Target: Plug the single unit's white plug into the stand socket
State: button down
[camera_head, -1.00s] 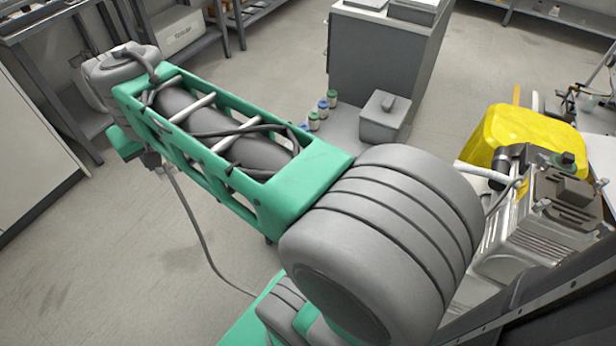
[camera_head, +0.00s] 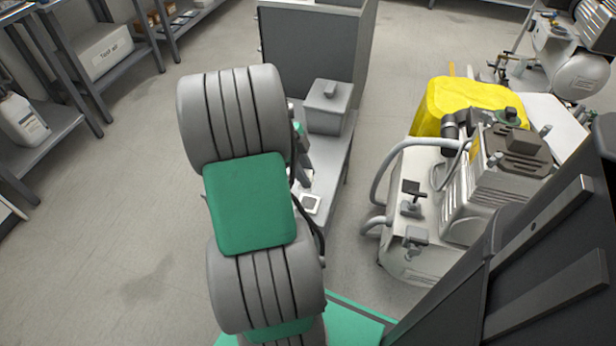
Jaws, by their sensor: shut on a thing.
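My gripper is not visible; my own grey and green arm links fill the middle of the view and hide what lies behind them. A compressor with a white tank and a grey ribbed motor (camera_head: 480,190) stands on the floor at the right, partly covered by my dark column. Another compressor (camera_head: 580,70) stands at the top right; I cannot tell which is the single unit. I cannot make out the white plug. A small white square plate (camera_head: 311,204) lies on the grey bench just right of my arm; I cannot tell whether it is the stand socket.
A grey lidded box (camera_head: 329,108) stands on the grey bench (camera_head: 338,160), before a dark grey cabinet (camera_head: 312,48). A yellow cover or bin (camera_head: 440,100) is behind the nearer compressor. Shelves (camera_head: 45,130) line the left. Floor between shelves and arm is clear.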

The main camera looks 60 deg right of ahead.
jog(key=shift+s+d+f, duration=0.1)
jog(key=shift+s+f, duration=0.25)
jog(key=shift+s, duration=0.05)
notch_tip(320, 180, down, 7)
jog(key=b, duration=0.5)
jog(key=shift+w+r, duration=0.1)
jog(key=shift+f+b, duration=0.4)
jog(key=shift+b, duration=0.25)
dwell(0.8)
jog(key=c, duration=1)
grip_release()
jog(key=shift+o, duration=0.4)
jog(key=o, duration=0.4)
jog(key=shift+r, duration=0.15)
jog(key=shift+r+p, duration=2.55)
jog(key=shift+r, duration=0.85)
